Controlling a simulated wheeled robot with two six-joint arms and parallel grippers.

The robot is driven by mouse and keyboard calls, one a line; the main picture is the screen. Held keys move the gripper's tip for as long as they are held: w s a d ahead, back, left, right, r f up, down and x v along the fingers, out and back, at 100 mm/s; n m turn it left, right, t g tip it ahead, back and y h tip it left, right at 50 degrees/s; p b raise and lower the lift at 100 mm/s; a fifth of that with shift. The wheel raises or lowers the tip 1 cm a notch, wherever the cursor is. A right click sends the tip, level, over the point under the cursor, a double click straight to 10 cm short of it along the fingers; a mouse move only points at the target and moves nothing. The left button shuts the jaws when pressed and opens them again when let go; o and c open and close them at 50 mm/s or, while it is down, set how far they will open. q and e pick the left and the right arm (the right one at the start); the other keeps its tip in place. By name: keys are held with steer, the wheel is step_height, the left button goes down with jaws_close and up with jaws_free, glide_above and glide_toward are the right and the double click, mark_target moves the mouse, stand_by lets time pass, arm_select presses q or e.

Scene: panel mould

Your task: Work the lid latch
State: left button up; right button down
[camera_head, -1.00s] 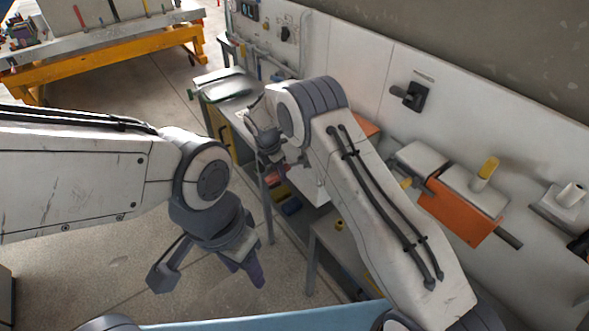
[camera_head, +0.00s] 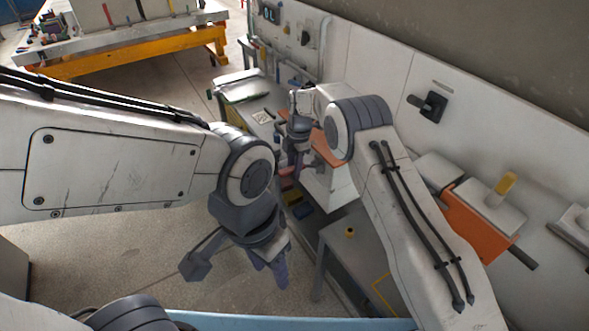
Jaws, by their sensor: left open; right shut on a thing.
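A box with an orange top (camera_head: 327,146) and a white front (camera_head: 338,190) is against the wall bench, partly behind my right arm. My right gripper (camera_head: 298,166) is at the left side of this box. It is shut on a small part there, which seems to be the lid latch; its fingers and wrist hide the latch, so its position cannot be told. My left gripper (camera_head: 237,270) is open and empty, pointing down over the floor, well apart from the box.
A low grey table (camera_head: 352,255) stands below my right arm. A yellow-framed workbench (camera_head: 130,57) is at the back left. Open floor (camera_head: 110,265) lies at the lower left.

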steer(key=shift+d, duration=0.15)
steer(key=c, duration=0.6)
jaws_free()
steer(key=shift+w+f, duration=0.1)
steer(key=shift+c, duration=0.2)
steer(key=shift+r, duration=0.25)
steer(key=r+b, duration=0.1)
steer(key=r, duration=0.2)
steer(key=r+b, duration=0.1)
steer(key=r, duration=0.2)
steer(key=r+b, duration=0.1)
steer(key=r, duration=0.2)
steer(key=shift+w+d+r, duration=0.15)
steer(key=shift+w+d, duration=0.1)
steer(key=shift+d, duration=0.1)
steer(key=shift+r+b, duration=0.3)
steer(key=shift+r, duration=0.05)
